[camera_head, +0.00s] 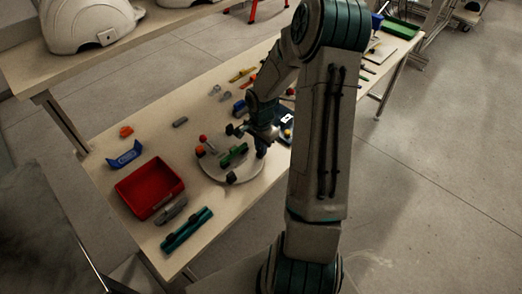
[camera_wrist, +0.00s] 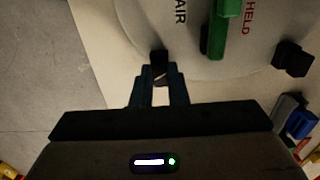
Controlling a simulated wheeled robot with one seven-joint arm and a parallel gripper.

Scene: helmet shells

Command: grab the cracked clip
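A small black clip (camera_wrist: 160,58) sits at the edge of a pale round disc (camera_wrist: 135,18) in the wrist view, between my fingertips. A thin pale line on its near face looks like a crack. My gripper (camera_wrist: 161,71) has its fingers on either side of the clip; whether they press on it is not clear. In the head view my gripper (camera_head: 262,150) is down at the disc's right edge (camera_head: 215,170), and hides the clip there. Another black clip (camera_wrist: 293,58) lies at the right in the wrist view.
A green block (camera_wrist: 218,35) lies on the disc, beside printed lettering. A red bin (camera_head: 150,188), blue holder (camera_head: 125,154) and teal tubes (camera_head: 187,230) stand left on the table. White helmet shells (camera_head: 90,22) sit on the bench behind.

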